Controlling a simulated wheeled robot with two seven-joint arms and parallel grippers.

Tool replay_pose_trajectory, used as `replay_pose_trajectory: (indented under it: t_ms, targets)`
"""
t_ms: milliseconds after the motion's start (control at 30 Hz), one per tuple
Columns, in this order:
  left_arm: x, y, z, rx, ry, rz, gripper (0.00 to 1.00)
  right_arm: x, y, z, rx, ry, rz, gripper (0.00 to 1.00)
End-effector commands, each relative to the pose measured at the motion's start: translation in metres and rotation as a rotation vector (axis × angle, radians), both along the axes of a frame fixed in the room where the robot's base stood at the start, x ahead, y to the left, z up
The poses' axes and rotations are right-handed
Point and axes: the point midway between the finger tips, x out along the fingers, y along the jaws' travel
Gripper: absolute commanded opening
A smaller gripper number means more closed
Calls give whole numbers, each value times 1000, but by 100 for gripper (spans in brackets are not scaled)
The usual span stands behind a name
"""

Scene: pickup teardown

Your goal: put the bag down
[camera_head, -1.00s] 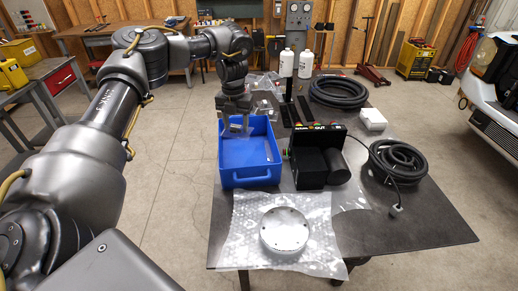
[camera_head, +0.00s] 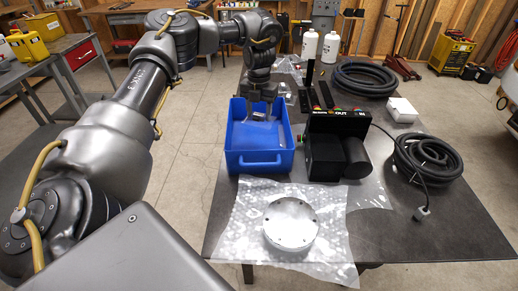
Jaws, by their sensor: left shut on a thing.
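My left gripper (camera_head: 263,105) points down at the far side of the blue bin (camera_head: 258,163), its tips at about the rim. It is shut on a small clear bag (camera_head: 259,116), which hangs at the bin's far inner side. The bag is see-through and small, so I cannot tell whether it touches the bin. More clear plastic lies in the bin below it. My right gripper is not in view.
Other small clear bags (camera_head: 287,91) lie behind the bin. A black device (camera_head: 337,155) stands right of it. A round metal part (camera_head: 291,224) rests on bubble wrap (camera_head: 238,224) in front. Black hose coils (camera_head: 427,160) and white bottles (camera_head: 309,44) are on the dark table (camera_head: 455,222).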

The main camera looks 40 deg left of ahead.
Motion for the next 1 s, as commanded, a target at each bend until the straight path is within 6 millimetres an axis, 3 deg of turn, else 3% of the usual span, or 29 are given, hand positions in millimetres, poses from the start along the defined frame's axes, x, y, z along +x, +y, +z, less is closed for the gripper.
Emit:
replay_pose_trajectory:
  t_ms: [233, 500, 833, 1000]
  targets:
    - [-1, 1, -8, -1, 1, 2, 25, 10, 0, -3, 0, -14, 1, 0]
    - [-1, 0, -55, -2, 3, 4, 25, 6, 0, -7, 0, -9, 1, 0]
    - [-1, 0, -69, 0, 0, 2, 25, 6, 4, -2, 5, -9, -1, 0]
    - [-2, 1, -90, 1, 4, 2, 25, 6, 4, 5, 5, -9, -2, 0]
